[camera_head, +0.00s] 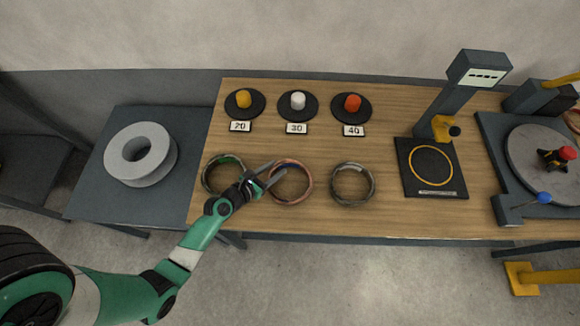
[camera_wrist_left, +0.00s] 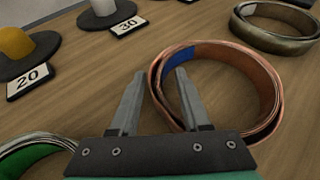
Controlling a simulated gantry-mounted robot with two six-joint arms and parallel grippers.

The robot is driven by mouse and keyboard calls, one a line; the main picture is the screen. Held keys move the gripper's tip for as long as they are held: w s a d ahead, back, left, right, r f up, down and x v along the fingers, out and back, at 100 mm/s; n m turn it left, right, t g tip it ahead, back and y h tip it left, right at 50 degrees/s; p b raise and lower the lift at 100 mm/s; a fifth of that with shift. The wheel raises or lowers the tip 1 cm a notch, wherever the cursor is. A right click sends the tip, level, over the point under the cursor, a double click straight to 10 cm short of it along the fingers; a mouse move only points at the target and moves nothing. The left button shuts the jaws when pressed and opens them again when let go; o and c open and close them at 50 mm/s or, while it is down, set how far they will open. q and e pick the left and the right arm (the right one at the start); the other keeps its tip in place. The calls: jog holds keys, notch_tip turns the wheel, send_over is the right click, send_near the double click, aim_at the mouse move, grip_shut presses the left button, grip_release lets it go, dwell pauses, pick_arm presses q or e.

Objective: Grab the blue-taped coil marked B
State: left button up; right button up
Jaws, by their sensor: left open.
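The copper coil with blue tape (camera_head: 311,181) lies flat on the table, in the middle of a row of three coils. In the left wrist view this coil (camera_wrist_left: 276,88) shows a blue patch on its inner wall; no letter B is readable. My left gripper (camera_head: 279,169) is open at this coil's left side. In the left wrist view my left gripper (camera_wrist_left: 159,72) has one finger outside the coil's left wall and the other over its opening. The wall runs between the fingers, with no grip seen. My right gripper is out of view.
A green-marked coil (camera_head: 209,183) lies left, partly behind my gripper, and a dull coil (camera_head: 371,184) lies right. A scale-like device (camera_head: 404,182) stands farther right.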

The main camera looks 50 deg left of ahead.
pick_arm(q)
jog(key=shift+f, duration=0.1)
grip_shut()
dwell(1.3)
